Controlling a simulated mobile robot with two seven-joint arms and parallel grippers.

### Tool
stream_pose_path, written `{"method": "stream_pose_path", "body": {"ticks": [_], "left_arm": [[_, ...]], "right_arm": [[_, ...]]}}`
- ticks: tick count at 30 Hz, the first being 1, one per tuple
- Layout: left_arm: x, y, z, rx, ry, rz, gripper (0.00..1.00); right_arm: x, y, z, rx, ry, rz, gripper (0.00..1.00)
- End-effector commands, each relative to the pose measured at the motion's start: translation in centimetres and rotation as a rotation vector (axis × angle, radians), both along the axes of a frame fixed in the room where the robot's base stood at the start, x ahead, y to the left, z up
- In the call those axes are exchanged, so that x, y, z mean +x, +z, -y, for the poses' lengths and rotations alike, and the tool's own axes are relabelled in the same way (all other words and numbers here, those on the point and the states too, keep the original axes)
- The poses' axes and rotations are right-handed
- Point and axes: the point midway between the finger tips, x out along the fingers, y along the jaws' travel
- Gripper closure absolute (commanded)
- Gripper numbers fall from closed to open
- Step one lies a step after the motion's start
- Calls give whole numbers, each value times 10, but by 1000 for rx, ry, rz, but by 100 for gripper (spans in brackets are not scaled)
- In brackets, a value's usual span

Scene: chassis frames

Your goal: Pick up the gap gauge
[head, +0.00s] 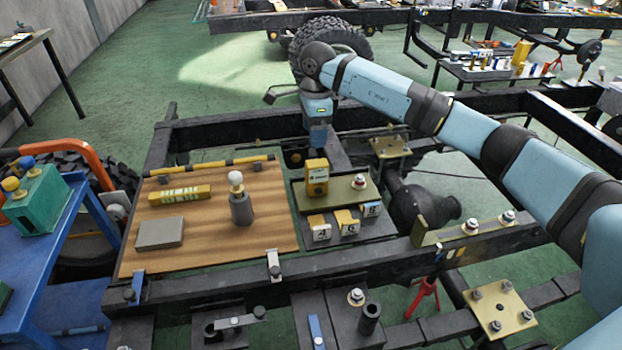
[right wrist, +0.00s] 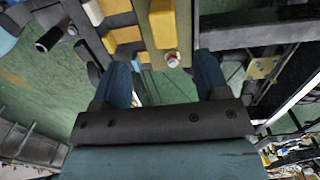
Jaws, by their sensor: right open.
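An upright yellow block with a dark marked face (head: 317,182) stands on the olive plate (head: 338,197); it looks like the gap gauge, though its label is too small to read. My right gripper (head: 318,146) points down just above and behind it, apart from it. My left gripper is not in view.
A wooden board (head: 200,238) at left holds a grey knobbed post (head: 241,207), grey block (head: 160,234) and striped yellow bar (head: 179,195). Dark chassis rails surround everything.

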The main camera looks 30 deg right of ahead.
Motion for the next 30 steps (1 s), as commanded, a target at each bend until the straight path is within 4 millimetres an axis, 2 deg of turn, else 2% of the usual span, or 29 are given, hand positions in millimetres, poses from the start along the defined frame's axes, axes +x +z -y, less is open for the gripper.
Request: {"method": "stream_pose_path", "body": {"ticks": [2,5,12,15,23,30], "left_arm": [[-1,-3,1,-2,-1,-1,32],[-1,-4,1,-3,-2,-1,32],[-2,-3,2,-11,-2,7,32],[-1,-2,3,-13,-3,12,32],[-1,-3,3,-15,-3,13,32],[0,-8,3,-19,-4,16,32]], "right_arm": [[2,0,9,-35,-4,3,32],[2,-11,11,-43,-5,0,32],[2,-58,10,-39,-4,0,32],[2,-72,9,-38,-4,0,32],[1,-87,9,-38,-4,3,32],[-1,-122,9,-37,-5,1,32]]}}
